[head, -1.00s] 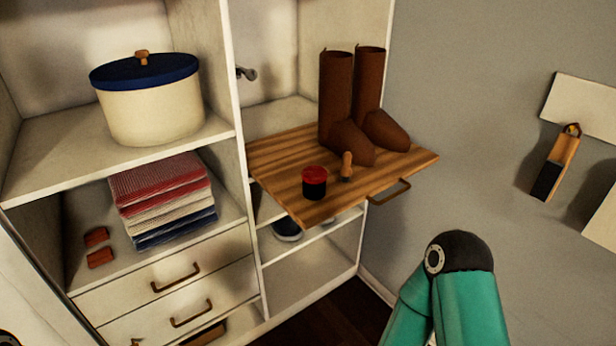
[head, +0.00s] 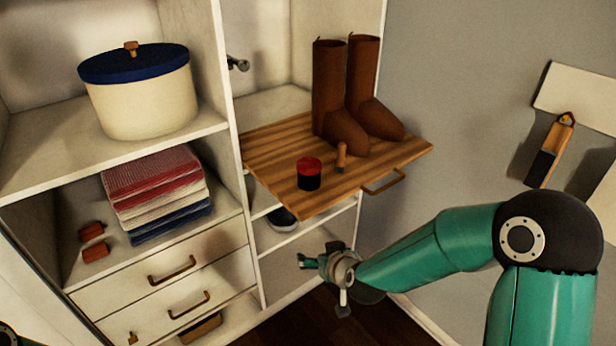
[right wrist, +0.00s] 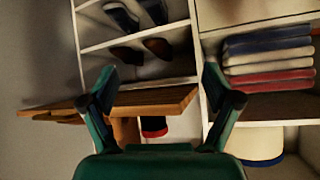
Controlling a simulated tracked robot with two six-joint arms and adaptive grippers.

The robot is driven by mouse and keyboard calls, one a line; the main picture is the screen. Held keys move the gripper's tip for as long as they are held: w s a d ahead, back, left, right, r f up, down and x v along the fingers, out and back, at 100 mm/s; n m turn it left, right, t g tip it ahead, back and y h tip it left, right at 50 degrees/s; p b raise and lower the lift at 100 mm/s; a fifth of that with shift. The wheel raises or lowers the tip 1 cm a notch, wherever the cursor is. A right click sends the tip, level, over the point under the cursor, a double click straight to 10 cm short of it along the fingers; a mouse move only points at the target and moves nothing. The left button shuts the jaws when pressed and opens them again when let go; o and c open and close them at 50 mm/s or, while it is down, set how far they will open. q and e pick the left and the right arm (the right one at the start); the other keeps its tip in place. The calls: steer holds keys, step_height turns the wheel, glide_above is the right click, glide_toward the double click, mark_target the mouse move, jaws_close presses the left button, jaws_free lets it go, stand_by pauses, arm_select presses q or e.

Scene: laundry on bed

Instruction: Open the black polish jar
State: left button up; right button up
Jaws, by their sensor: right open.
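The polish jar (head: 309,174), black with a red lid, stands upright with its lid on near the front edge of the wooden pull-out board (head: 280,200). A small brush with a wooden handle (head: 341,157) is right behind it. My right gripper (head: 306,262) is open and empty, below and in front of the board, apart from the jar. The right wrist view appears upside down; there the jar (right wrist: 154,127) shows between the open fingers (right wrist: 160,88), some way off, partly hidden by the gripper body. My left gripper is not in view.
Two brown boots (head: 340,110) stand at the back of the board, whose front has a handle (head: 384,182). Shoes (head: 283,219) lie on a shelf below. Folded towels (head: 155,195) and a lidded pot (head: 140,95) fill the left shelves. A brush (head: 549,150) hangs on the wall.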

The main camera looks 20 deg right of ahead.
mark_target(312, 180)
steer(key=w+d+r+t+h, duration=0.1)
steer(key=w+r+t, duration=0.1)
steer(key=r, duration=0.5)
steer(key=w+d+r+t+h, duration=0.1)
steer(key=w+d+r+t, duration=0.15)
steer(key=r, duration=0.45)
steer(key=shift+g, duration=0.45)
steer(key=x, duration=0.3)
steer(key=p+x, duration=0.1)
steer(key=x, duration=0.3)
steer(key=a+p+x, duration=0.1)
steer(key=x, duration=0.2)
steer(key=shift+w, duration=0.2)
steer(key=shift+p+x, duration=1.2)
steer(key=shift+x, duration=1.15)
steer(key=shift+w+a+f+y, duration=0.15)
steer(key=shift+w+f+y, duration=0.2)
steer(key=shift+w, duration=0.1)
steer(key=c, duration=1.4)
steer(key=shift+o, duration=0.2)
steer(key=shift+r, duration=0.1)
